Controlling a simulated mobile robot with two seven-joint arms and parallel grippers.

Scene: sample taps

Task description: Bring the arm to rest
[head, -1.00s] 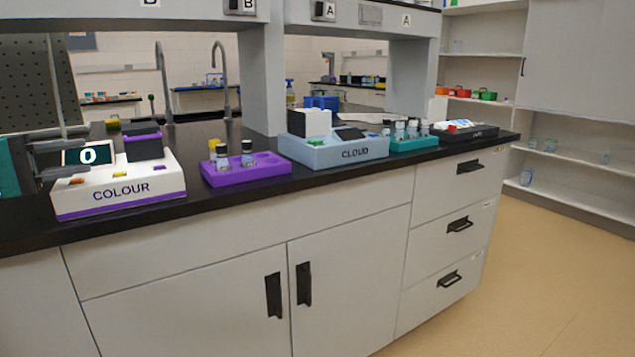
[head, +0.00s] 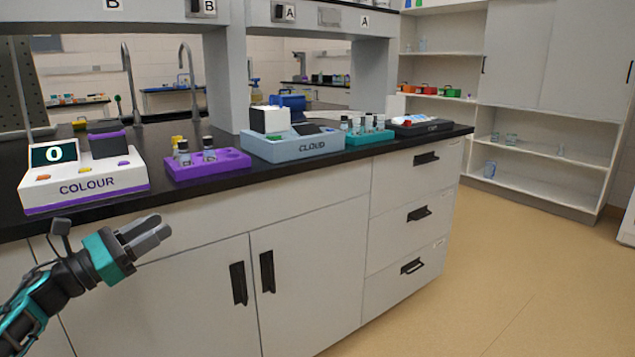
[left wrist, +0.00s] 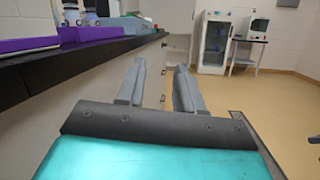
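My left gripper (head: 147,234) is in front of the bench's cabinet doors, below the worktop edge and clear of everything on top. Its two grey fingers also show in the left wrist view (left wrist: 158,90), parted with an empty gap between them. My right gripper is in neither view.
The black worktop (head: 135,218) carries a white COLOUR device (head: 85,187) reading 0, a purple rack (head: 210,169) with vials, a blue CLOUD device (head: 290,150), a teal rack (head: 370,137) and a black tray (head: 420,128). Open floor (head: 480,260) lies to the right.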

